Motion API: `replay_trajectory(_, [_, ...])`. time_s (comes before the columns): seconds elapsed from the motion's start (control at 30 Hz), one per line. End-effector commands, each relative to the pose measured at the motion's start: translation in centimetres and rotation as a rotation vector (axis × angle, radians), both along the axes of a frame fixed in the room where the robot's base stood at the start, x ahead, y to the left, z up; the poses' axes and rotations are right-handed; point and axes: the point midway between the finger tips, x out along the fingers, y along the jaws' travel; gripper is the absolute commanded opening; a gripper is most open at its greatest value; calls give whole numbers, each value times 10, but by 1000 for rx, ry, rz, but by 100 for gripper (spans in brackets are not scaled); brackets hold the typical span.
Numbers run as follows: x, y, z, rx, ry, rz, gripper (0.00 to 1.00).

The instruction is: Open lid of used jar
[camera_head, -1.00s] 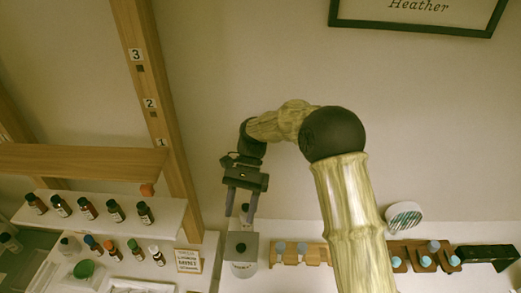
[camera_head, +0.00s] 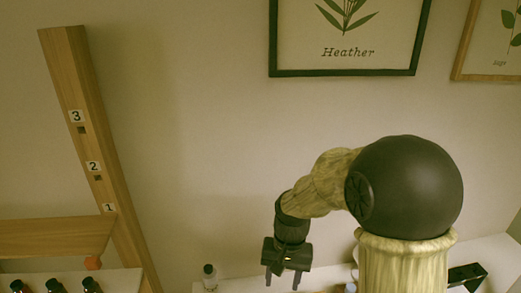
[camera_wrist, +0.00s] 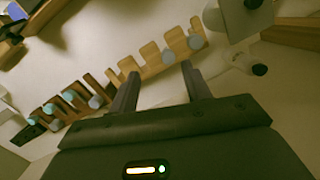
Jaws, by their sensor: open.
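In the wrist view, a jar with a flat grey lid (camera_wrist: 240,18) is at the top right, cut by the frame edge. The lid has a small dark knob and sits over a pale round body. I cannot tell whether this is the used jar. My gripper (camera_wrist: 162,78) is open and empty, with its fingers apart and the jar beyond them to the upper right. In the head view my gripper (camera_head: 283,282) points down near the bottom edge. The jar is below that view.
A small white bottle with a dark cap (camera_head: 209,275) stands left of my gripper; it also shows in the wrist view (camera_wrist: 242,66). A wooden rack (camera_wrist: 155,63) and blue-capped bottles (camera_wrist: 70,96) lie beyond my fingers. A wooden shelf (camera_head: 55,238) is at left.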

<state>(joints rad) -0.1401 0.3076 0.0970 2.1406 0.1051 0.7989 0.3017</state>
Motion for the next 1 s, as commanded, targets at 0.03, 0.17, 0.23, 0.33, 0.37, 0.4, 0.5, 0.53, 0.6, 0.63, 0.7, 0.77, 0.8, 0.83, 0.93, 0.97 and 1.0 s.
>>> replay_trajectory(0.03, [-6,-14,-2,-7,-40,9,48])
replay_trajectory(0.17, [-20,-45,-4,-25,-143,42,48])
replay_trajectory(0.23, [-29,-60,-6,-36,-196,64,48])
replay_trajectory(0.33, [-43,-79,-8,-57,-269,94,48])
replay_trajectory(0.37, [-46,-84,-8,-62,-290,101,48])
replay_trajectory(0.4, [-50,-89,-8,-69,-311,110,48])
replay_trajectory(0.5, [-58,-98,-9,-82,-349,129,48])
replay_trajectory(0.53, [-59,-99,-9,-84,-354,132,48])
replay_trajectory(0.6, [-60,-100,-9,-87,-361,137,48])
replay_trajectory(0.63, [-60,-100,-9,-88,-362,138,48])
replay_trajectory(0.7, [-60,-100,-9,-87,-361,138,48])
replay_trajectory(0.77, [-60,-100,-9,-87,-361,138,48])
replay_trajectory(0.8, [-60,-100,-9,-87,-361,138,48])
replay_trajectory(0.83, [-60,-100,-9,-86,-360,138,48])
replay_trajectory(0.93, [-60,-100,-9,-87,-360,137,48])
replay_trajectory(0.97, [-60,-100,-9,-87,-360,137,48])
replay_trajectory(1.0, [-60,-100,-9,-87,-360,137,48])
